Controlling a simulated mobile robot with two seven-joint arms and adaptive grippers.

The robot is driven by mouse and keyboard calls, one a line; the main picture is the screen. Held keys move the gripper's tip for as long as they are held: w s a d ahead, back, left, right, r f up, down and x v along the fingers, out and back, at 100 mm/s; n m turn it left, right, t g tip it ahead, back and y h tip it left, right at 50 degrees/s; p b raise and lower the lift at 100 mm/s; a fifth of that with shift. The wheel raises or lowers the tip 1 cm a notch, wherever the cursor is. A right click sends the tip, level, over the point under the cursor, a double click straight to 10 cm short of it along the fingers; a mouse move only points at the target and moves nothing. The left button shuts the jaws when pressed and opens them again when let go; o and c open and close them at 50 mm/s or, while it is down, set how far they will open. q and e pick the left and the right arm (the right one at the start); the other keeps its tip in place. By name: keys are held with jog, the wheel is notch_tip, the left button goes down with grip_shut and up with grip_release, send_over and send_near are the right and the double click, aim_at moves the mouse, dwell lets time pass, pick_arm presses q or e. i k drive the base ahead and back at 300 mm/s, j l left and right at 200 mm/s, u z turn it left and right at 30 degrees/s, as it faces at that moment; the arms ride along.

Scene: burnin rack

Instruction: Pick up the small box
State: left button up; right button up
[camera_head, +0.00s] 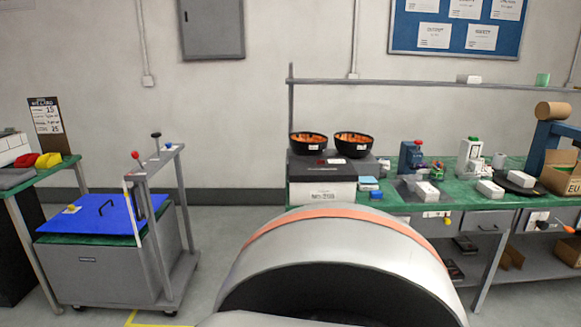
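Several small white boxes are on the green-topped workbench (387,201) at the right. One white box (427,191) is by the bench's front edge, below a grey device with a red top. Another white box (490,188) lies farther right, beside a black round plate. A third white box (522,179) rests on that plate. I cannot tell which one is the small box of the task. Neither of my grippers is in view.
A blue-lidded grey cart (90,265) stands at the left, with open floor between it and the bench. Two black bowls (308,143) (353,144) sit on a box at the bench's left end. An open cardboard box (562,178) is at the far right.

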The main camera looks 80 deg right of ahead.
aim_at(488, 188)
jog(key=z, duration=3.9)
jog(key=i+z, duration=0.1)
jog(key=i, duration=0.45)
jog(key=i+z, duration=0.15)
jog(key=i, duration=0.35)
jog(key=i+j+z, duration=0.1)
jog(key=i, duration=0.45)
jog(key=i+j+z, duration=0.1)
jog(key=i, duration=0.4)
jog(key=i+j, duration=0.05)
jog(key=j, duration=0.05)
